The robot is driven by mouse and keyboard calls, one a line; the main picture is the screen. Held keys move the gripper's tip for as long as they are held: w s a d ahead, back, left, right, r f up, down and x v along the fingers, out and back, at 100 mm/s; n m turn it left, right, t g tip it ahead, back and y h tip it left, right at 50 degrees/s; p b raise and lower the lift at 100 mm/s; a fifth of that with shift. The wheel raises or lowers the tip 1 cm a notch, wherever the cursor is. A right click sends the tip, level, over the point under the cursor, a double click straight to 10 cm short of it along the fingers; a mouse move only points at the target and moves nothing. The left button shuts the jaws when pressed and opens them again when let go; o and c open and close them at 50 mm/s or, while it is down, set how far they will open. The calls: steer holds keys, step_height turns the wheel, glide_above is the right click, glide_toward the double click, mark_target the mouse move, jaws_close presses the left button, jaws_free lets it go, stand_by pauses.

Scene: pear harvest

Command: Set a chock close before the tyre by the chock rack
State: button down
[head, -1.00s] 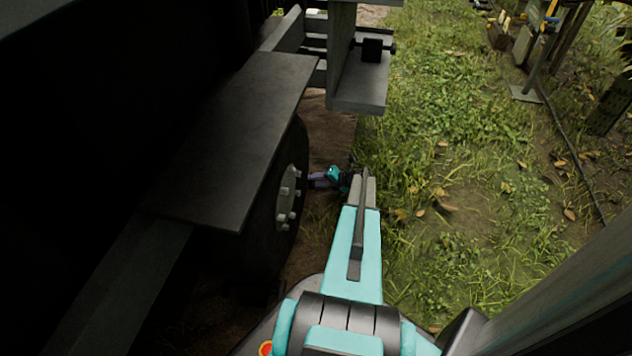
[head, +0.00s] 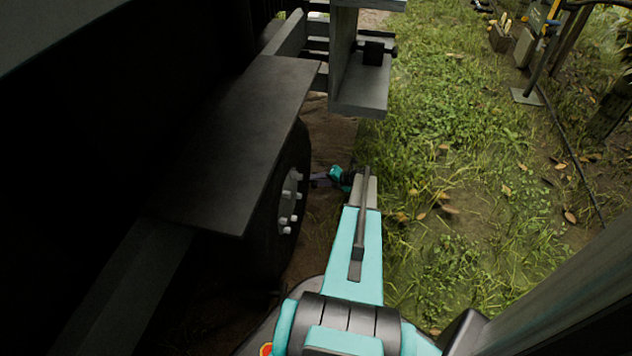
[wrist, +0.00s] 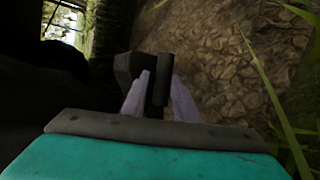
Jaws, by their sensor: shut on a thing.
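The tyre (head: 270,232) with its studded hub stands under a dark mudguard, left of my arm in the head view. My gripper (head: 318,181) is low by the ground, just past the tyre's far edge, reaching left from the end of my arm. In the wrist view my gripper (wrist: 158,92) has its two pale fingers shut on a dark chock (wrist: 124,72). The chock is close over the brown ground, with dark shapes to its left. I cannot tell whether it touches the ground or the tyre. The chock rack (head: 358,95) hangs on the vehicle beyond the tyre.
The mudguard (head: 235,140) overhangs the tyre close to my arm. Grass (head: 450,140) with fallen leaves lies open to the right. A post on a plate (head: 528,96), a dark hose (head: 572,160) and some boxes (head: 503,38) stand farther right.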

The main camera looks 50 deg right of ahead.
steer(key=shift+s+d, duration=0.1)
steer(key=shift+d, duration=0.2)
steer(key=c, duration=1.3)
jaws_free()
steer(key=shift+s, duration=0.1)
steer(key=shift+s+r, duration=0.15)
steer(key=shift+r, duration=0.05)
steer(key=p+v, duration=0.4)
steer(key=v, duration=0.9)
steer(key=shift+p, duration=0.3)
steer(key=shift+s, duration=0.15)
